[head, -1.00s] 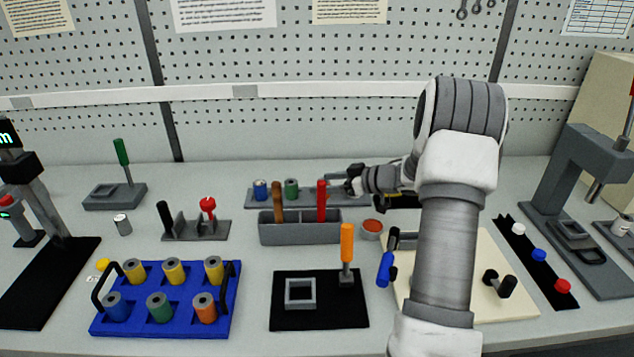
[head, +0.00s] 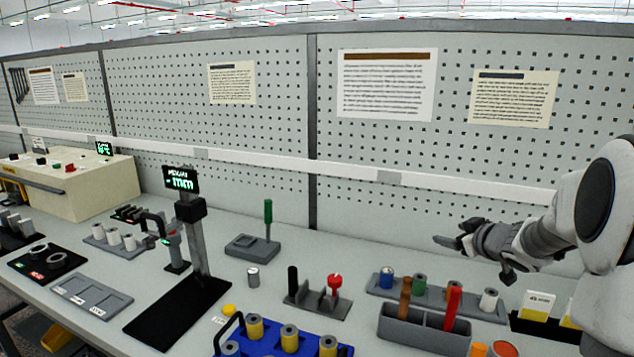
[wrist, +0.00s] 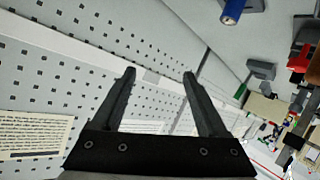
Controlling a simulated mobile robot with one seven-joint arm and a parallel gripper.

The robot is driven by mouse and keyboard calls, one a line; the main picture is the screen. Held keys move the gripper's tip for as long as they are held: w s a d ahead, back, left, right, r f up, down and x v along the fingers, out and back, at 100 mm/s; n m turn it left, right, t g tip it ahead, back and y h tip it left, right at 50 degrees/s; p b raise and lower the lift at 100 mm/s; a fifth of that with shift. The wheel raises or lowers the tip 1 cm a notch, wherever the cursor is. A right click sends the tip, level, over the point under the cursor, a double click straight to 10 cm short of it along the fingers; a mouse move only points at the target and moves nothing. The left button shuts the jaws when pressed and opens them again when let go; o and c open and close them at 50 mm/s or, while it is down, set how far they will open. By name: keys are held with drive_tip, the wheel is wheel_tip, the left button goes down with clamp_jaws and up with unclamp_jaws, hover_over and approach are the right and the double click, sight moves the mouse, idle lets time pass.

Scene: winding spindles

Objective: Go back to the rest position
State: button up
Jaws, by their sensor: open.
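My gripper (head: 440,239) is at the right of the head view, in the air above the back of the bench, at the end of my arm reaching in from the right edge. In the wrist view its two dark fingers (wrist: 158,75) are spread apart with nothing between them. Beyond them are the pegboard and the pale rail. The head view shows nothing held in it.
Below my gripper is a grey rack (head: 458,303) with blue, green and white spools. A grey bin (head: 400,333) with brown and red handles stands before it. A measuring stand (head: 195,240) and a green-handled fixture (head: 252,247) stand to the left. The pegboard (head: 250,130) closes the back.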

drive_tip(key=s+a+r+m+g+h+p, duration=0.25)
drive_tip(key=s+a+r+h, duration=0.35)
drive_tip(key=s+r, duration=0.55)
drive_tip(key=s+a+f+m+g+y, duration=0.1)
drive_tip(key=s+a, duration=0.4)
drive_tip(key=s, duration=0.8)
drive_tip(key=s+a+f+m+g+y, duration=0.1)
drive_tip(key=s+a+f+g+y, duration=0.2)
drive_tip(key=s, duration=1)
drive_tip(key=a+f+g, duration=0.1)
drive_tip(key=a+f, duration=0.1)
drive_tip(key=a, duration=0.1)
drive_tip(key=shift+a+m+y+p, duration=0.2)
drive_tip(key=shift+m+y+p, duration=0.1)
drive_tip(key=shift+m+p, duration=0.1)
drive_tip(key=shift+f, duration=0.1)
